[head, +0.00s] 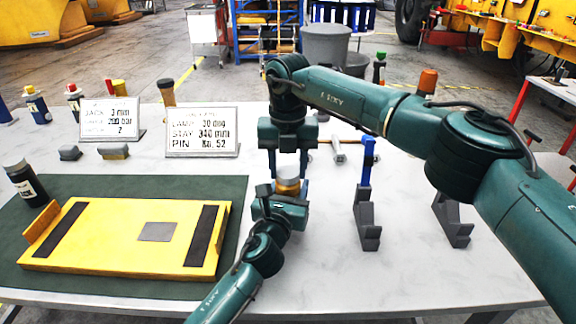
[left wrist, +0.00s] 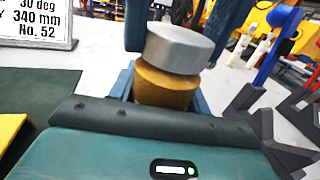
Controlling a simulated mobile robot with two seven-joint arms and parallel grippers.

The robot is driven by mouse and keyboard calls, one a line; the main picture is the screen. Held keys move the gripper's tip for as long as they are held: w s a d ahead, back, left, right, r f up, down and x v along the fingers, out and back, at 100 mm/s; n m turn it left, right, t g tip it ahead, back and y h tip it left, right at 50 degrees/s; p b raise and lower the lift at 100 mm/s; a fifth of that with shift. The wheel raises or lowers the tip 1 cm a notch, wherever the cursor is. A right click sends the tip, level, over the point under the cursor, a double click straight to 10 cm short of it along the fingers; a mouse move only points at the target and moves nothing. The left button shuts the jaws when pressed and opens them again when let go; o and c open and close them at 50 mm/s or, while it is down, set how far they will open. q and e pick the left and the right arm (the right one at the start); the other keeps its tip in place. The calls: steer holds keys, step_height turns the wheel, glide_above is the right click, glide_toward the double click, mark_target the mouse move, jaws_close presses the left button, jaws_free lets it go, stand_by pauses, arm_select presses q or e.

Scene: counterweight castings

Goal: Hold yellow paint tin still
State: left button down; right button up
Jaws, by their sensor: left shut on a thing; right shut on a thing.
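The yellow paint tin (head: 288,184) stands upright between my two grippers in the middle of the table. Its ochre-yellow body (left wrist: 165,88) and grey lid (left wrist: 178,48) show large in the left wrist view. My left gripper (head: 286,190) comes from the front and is shut on the tin's body, with a finger on each side. My right gripper (head: 289,166) points down from above and is shut on the lid, its fingers also at the sides (left wrist: 180,30). The lid appears seated on the tin. The tin's lower part is hidden by my left gripper.
A yellow panel with black strips (head: 120,232) lies on a green mat (head: 60,292) at left, by a dark bottle (head: 24,180). Two sign cards (head: 202,132) stand behind. A blue-handled tool in a grey stand (head: 366,205) is at right. The front right tabletop is clear.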

steer(key=n, duration=0.6)
steer(key=shift+n, duration=0.4)
steer(key=n, duration=0.6)
steer(key=shift+r, duration=0.1)
steer(key=n, duration=0.6)
steer(key=shift+n, duration=0.4)
steer(key=n, duration=0.5)
steer(key=shift+n, duration=0.4)
steer(key=shift+r, duration=0.15)
steer(key=shift+r, duration=1)
